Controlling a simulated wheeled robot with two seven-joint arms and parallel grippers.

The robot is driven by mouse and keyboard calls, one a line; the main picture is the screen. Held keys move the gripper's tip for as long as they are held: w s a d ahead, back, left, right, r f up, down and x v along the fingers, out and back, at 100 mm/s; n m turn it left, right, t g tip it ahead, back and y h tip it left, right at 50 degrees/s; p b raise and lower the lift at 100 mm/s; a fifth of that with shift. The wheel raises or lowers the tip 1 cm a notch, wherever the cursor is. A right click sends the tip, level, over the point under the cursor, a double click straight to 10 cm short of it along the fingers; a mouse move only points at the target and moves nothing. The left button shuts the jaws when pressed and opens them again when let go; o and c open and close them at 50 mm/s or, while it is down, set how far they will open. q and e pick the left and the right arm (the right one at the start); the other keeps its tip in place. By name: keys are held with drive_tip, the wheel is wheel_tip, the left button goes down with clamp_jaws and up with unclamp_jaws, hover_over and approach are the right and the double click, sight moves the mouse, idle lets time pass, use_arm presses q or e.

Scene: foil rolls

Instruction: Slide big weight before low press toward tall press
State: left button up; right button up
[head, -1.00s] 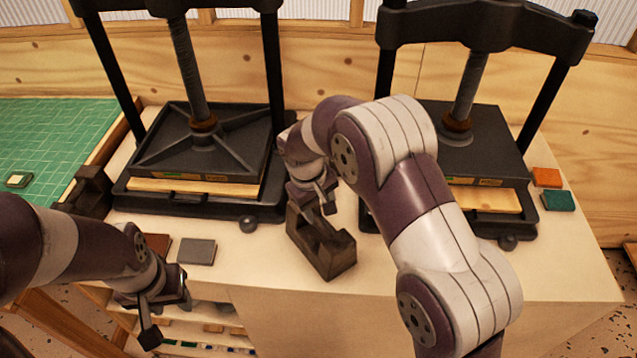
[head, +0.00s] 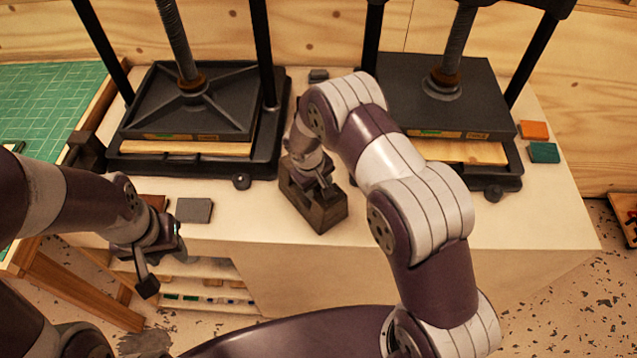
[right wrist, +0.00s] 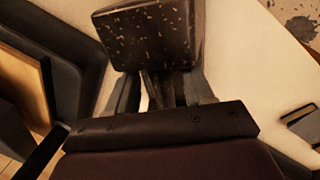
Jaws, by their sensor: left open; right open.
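The big weight (head: 325,215), a dark block with a raised end, stands on the pale bench between the two presses, near the front edge. My right gripper (head: 322,182) is down at its middle. In the right wrist view the speckled end of the weight (right wrist: 148,35) fills the top, and the open fingers (right wrist: 160,95) straddle a narrower dark part; contact cannot be told. The low press (head: 450,95) looks to be the right one, the tall press (head: 190,105) the left. My left gripper (head: 152,268) is open and empty before the bench's front left.
A grey plate (head: 194,210) and a brown one lie at front left. A smaller dark block (head: 88,152) stands left of the left press. Orange (head: 534,130) and green (head: 544,152) pieces lie at right. The bench left of the weight is mostly clear.

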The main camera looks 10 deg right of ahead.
drive_tip(key=shift+d+f, duration=0.1)
drive_tip(key=shift+f, duration=0.5)
clamp_jaws()
idle(1.1)
